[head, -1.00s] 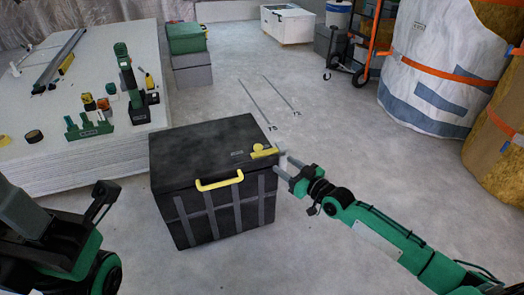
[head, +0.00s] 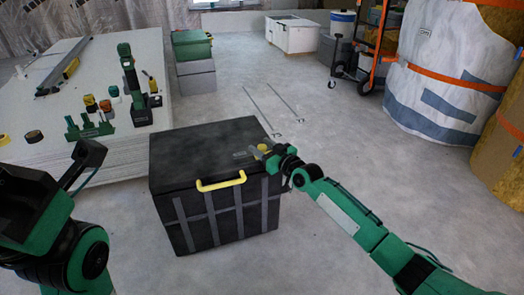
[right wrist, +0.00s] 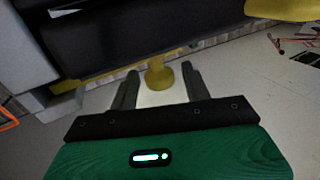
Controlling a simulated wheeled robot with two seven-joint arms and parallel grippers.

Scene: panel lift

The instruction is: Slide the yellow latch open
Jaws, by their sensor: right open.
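The yellow latch, with a round knob (head: 264,147), sits on the right part of the black chest's lid (head: 195,155). My right gripper (head: 259,151) is over that edge of the lid and hides most of the latch's bar in the head view. In the right wrist view the right gripper (right wrist: 160,80) is open, and the yellow knob (right wrist: 157,74) stands between its two fingers, with a gap on each side. The bar shows as a yellow strip behind. My left arm is at the lower left; its jaws cannot be made out.
A yellow handle (head: 221,182) is on the chest's front. A white panel stack (head: 100,165) with tools stands behind left. Green and grey boxes (head: 193,62) are behind the chest. Two thin rods lie on the floor.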

